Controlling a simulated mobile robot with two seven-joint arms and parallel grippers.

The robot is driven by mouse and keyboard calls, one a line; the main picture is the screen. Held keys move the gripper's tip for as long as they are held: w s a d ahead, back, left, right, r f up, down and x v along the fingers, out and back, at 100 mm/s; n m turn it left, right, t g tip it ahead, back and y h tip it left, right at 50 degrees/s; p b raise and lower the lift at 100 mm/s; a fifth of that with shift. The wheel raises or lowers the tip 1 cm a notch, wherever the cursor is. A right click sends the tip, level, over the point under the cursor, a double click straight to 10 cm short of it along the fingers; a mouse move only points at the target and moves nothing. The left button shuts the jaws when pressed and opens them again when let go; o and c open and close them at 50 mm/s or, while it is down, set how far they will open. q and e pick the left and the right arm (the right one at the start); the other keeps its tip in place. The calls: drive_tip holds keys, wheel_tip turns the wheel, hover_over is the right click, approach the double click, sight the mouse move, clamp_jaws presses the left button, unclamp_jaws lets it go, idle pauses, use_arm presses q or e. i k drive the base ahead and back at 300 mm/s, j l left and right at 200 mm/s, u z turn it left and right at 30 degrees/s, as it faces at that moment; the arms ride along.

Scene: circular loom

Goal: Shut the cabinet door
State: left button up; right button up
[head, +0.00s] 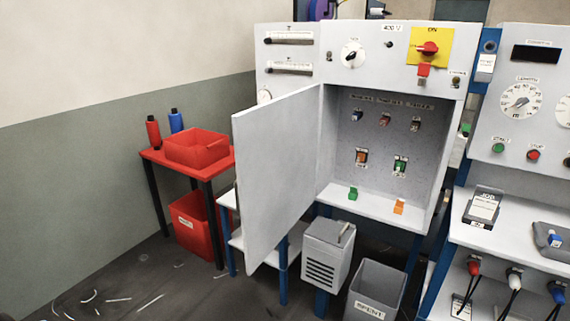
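The white cabinet (385,195) stands in the middle of the head view, below a panel with dials and a red switch on yellow. Its white door (275,170) is hinged on the left side of the opening and stands wide open, swung out toward me and to the left. Inside are several small coloured switches, with a green piece (353,193) and an orange piece (398,207) on the cabinet floor. Neither of my grippers is in view.
A red table (160,158) with a red bin (196,148) stands left of the door. A grey vented box (328,252) and a grey waste bin (375,290) stand below the cabinet. A control console (515,160) is at right. Dark floor is clear at front left, except for scraps.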

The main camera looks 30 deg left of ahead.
sight(276, 141)
drive_tip(key=j+z, duration=0.25)
drive_tip(key=j, duration=1.6)
